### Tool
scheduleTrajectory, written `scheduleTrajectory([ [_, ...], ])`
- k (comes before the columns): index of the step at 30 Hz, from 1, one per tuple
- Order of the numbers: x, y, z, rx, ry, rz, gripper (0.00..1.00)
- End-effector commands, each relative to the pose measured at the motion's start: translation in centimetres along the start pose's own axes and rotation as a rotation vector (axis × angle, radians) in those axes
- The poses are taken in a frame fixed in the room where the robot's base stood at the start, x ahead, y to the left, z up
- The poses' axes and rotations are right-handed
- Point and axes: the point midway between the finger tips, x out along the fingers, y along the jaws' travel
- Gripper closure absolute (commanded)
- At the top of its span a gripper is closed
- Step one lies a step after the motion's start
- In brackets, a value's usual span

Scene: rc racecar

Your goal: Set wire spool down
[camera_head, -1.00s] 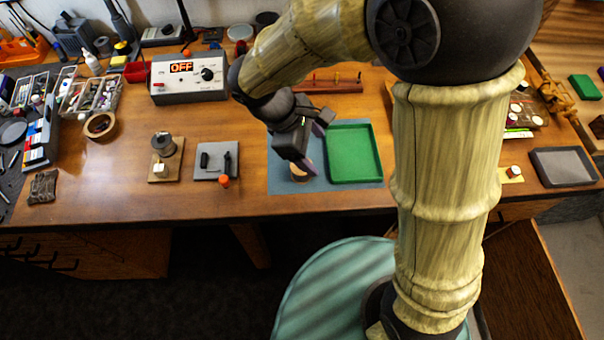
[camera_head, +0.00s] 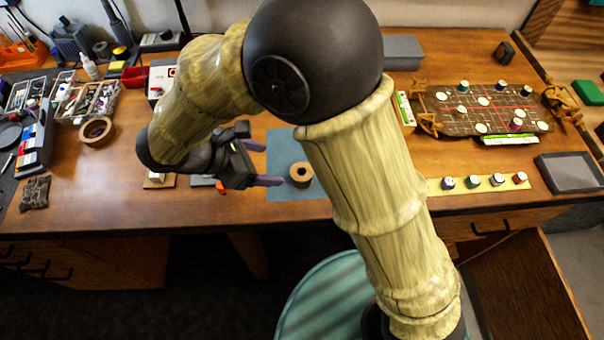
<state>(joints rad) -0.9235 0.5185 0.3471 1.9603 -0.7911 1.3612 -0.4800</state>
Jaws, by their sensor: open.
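A round tan spool (camera_head: 301,181) with a dark hole in its middle stands upright on the blue mat (camera_head: 284,147). I take it for the wire spool. My gripper (camera_head: 264,163) is open and empty. Its two fingers point right, toward the spool, and stay apart from it in the picture, just to its left. My arm hides the right part of the mat.
A tape roll (camera_head: 96,132) and a small dark pouch (camera_head: 35,192) lie on the left. A game board (camera_head: 487,110) and a yellow strip (camera_head: 478,184) with several small capped pots are on the right. A grey tray (camera_head: 570,172) stands far right.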

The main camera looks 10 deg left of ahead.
Motion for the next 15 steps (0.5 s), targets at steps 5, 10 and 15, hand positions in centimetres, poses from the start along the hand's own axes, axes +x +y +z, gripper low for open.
scheduleTrajectory([
  [5, 3.4, -0.1, 0.1, 0.0, -0.002, -0.006, 0.28],
  [10, 6.4, -0.1, 0.0, -0.001, -0.001, -0.006, 0.28],
  [15, 8.7, -0.1, 0.0, 0.0, -0.001, -0.004, 0.28],
])
